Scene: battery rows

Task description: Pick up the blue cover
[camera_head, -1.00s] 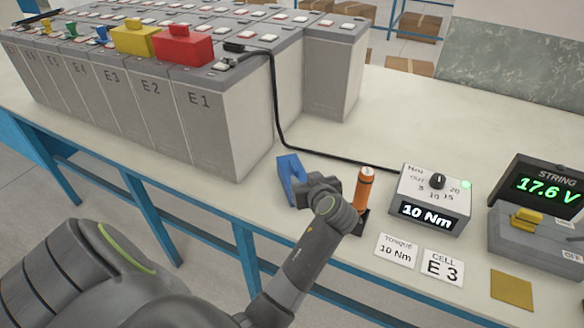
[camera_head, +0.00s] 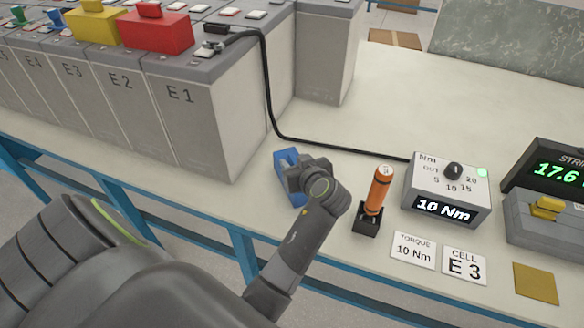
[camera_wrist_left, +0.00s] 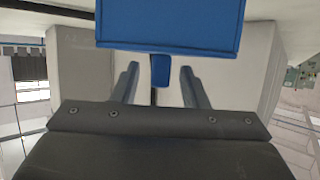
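The blue cover (camera_head: 283,158) sits on the pale bench top right of the battery block, partly hidden behind my left gripper (camera_head: 296,178). In the left wrist view the blue cover (camera_wrist_left: 170,25) fills the top middle, with a small blue tab below it. My left gripper's fingers (camera_wrist_left: 159,88) are apart, one on each side of the tab, with a gap on both sides. My right gripper is in neither view.
An orange tool (camera_head: 379,190) stands in a black holder just right of my left gripper. Beyond are a torque box (camera_head: 447,187) reading 10 Nm and a black cable (camera_head: 270,100). Red (camera_head: 155,32) and yellow (camera_head: 92,24) covers sit on the batteries.

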